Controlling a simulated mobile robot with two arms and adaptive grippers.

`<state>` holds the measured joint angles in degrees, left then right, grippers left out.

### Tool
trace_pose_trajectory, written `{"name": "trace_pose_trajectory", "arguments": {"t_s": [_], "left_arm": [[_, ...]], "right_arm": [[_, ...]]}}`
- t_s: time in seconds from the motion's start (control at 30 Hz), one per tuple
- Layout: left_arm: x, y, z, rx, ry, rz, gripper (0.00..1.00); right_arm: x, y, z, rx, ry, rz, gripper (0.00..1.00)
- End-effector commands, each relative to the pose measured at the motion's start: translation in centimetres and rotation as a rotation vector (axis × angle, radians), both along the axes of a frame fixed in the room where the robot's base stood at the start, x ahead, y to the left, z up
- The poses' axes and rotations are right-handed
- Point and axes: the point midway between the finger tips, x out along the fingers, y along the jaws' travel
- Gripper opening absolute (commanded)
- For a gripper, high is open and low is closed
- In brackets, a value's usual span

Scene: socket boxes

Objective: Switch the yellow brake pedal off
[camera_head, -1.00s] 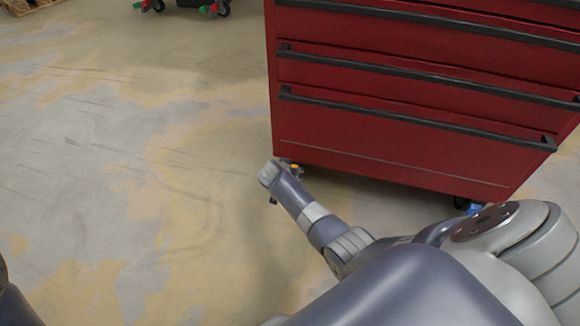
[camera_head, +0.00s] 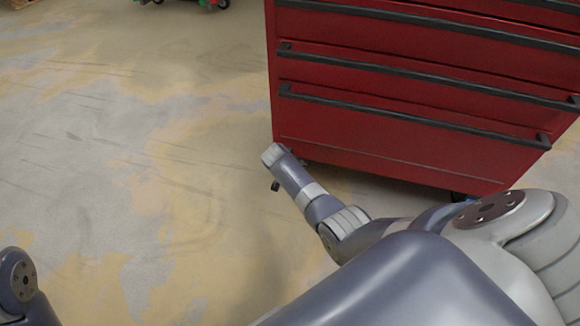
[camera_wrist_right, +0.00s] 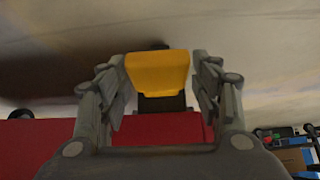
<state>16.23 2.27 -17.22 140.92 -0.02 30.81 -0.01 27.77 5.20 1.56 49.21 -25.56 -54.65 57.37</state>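The yellow brake pedal (camera_wrist_right: 158,70) is in the middle of the right wrist view, on a dark mount by the red tool cabinet. In the head view it is hidden behind my right arm, which reaches down to the cabinet's lower left corner. My right gripper (camera_wrist_right: 161,66) is open, with one finger on each side of the pedal. A narrow gap shows at the right finger; contact at the left finger is unclear. The red cabinet (camera_head: 390,155) fills the upper right of the head view, its drawers shut. My left gripper is not in view.
The floor (camera_head: 120,190) left of the cabinet is clear. A wheeled object with green and red parts (camera_head: 222,4) stands at the top edge of the head view. Other equipment (camera_wrist_right: 295,148) shows at the right of the wrist view.

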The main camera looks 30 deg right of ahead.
Motion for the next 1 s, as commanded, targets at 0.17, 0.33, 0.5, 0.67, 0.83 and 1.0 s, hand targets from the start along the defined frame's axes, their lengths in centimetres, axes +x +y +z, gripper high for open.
{"name": "trace_pose_trajectory", "arguments": {"t_s": [0.17, 0.33, 0.5, 0.67, 0.83, 1.0], "left_arm": [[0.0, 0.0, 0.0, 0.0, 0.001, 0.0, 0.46], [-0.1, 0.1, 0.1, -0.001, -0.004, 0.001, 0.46], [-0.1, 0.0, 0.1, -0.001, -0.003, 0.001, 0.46], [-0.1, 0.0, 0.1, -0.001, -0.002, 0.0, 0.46], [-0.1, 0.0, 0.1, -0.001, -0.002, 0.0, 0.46], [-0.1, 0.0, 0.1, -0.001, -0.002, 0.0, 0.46]], "right_arm": [[-0.1, 0.1, -0.1, 0.001, 0.003, 0.0, 0.63], [-0.2, 0.2, -0.1, 0.002, 0.004, 0.0, 0.63], [-0.4, 0.7, 0.5, 0.003, 0.003, 0.001, 0.63], [-1.1, 1.4, 1.9, 0.003, 0.003, 0.001, 0.63], [-1.9, 2.4, 3.8, 0.003, 0.001, 0.002, 0.63], [-2.8, 3.5, 5.9, 0.003, 0.001, 0.001, 0.63]]}}
